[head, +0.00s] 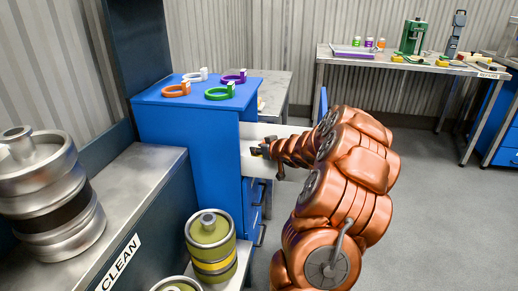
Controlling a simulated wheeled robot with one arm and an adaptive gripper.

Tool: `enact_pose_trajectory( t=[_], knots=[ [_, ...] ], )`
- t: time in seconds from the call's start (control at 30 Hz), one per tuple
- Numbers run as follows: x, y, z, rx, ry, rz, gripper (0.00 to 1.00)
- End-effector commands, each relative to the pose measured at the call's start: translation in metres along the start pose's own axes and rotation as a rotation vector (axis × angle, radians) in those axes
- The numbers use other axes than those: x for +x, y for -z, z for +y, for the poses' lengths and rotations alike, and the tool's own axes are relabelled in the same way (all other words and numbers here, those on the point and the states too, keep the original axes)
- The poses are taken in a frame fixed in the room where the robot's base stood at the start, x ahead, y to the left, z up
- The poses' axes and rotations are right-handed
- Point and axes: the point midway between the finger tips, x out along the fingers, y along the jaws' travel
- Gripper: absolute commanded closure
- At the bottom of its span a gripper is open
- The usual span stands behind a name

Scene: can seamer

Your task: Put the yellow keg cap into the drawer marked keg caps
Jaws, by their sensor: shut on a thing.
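My gripper (262,152) is at the blue cabinet's near right side, in front of the pale wall of a pulled-out drawer (250,131). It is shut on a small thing. A bit of yellow shows at the fingertips, which fits the yellow keg cap, but it is too small and covered to make out fully. The drawer's blue front (323,104) stands out to the right, partly behind my arm. No drawer marking is readable, and the drawer's inside is hidden. I cannot tell whether the gripper is over the drawer or beside it.
Orange, white, purple and green clamp rings lie on the blue cabinet top (196,92). Closed drawers with handles (262,235) are below. Open floor (420,200) lies right.

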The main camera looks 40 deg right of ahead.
Motion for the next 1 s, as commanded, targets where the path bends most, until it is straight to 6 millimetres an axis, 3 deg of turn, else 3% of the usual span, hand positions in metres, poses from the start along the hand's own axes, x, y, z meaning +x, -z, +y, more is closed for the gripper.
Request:
enact_pose_trajectory(
  t=[0.03,0.07,0.3,0.57,0.77,1.0],
  knots=[
    [0.000,0.000,0.000,0.000,0.000,0.000,0.97],
    [0.000,0.001,0.000,0.000,0.000,0.001,0.71],
    [0.000,0.001,0.000,-0.001,0.000,0.000,0.49],
    [-0.001,0.001,0.000,-0.001,0.000,0.001,0.49],
    [-0.008,0.016,0.000,-0.003,-0.002,0.002,0.49],
    [-0.045,0.014,0.001,0.000,-0.002,0.002,0.49]
  ],
)
